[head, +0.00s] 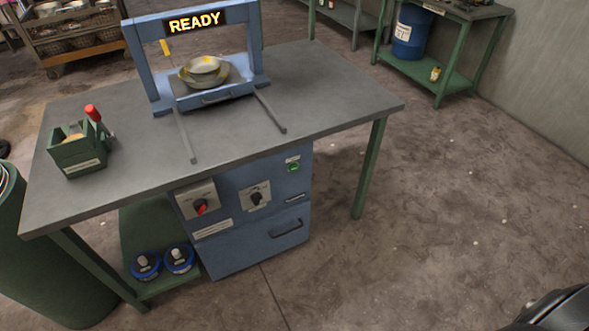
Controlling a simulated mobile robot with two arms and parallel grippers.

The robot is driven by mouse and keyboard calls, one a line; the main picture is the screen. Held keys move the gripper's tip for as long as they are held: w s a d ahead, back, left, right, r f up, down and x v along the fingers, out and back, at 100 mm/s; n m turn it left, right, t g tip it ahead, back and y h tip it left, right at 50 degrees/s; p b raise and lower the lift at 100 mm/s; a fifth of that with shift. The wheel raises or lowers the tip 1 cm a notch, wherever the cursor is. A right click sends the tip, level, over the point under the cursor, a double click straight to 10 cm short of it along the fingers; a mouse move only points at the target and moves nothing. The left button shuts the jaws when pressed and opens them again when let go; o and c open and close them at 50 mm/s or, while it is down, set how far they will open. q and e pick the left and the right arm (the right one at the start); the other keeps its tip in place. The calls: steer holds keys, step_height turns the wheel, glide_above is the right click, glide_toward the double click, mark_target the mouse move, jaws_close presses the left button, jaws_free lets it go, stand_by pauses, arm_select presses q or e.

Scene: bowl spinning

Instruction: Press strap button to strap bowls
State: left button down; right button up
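A stack of metal bowls (204,70) sits on a plate inside the blue strapping frame (141,62) on the table. The frame's display (195,21) reads READY in lit yellow letters. Below the tabletop, the blue cabinet (245,238) has a green button (293,167) under a small label at its upper right. It also carries a red knob (201,206) and a black switch (254,198) on pale plates. The labels are too small to read, so I cannot tell which one is marked strap. Neither gripper's fingers show.
The grey table (330,95) has green legs. A green box (77,150) with a red-handled tool stands at its left. Two blue round containers (146,266) sit on the lower shelf. A dark part, likely mine, shows at bottom right. The floor (430,220) right of the table is clear.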

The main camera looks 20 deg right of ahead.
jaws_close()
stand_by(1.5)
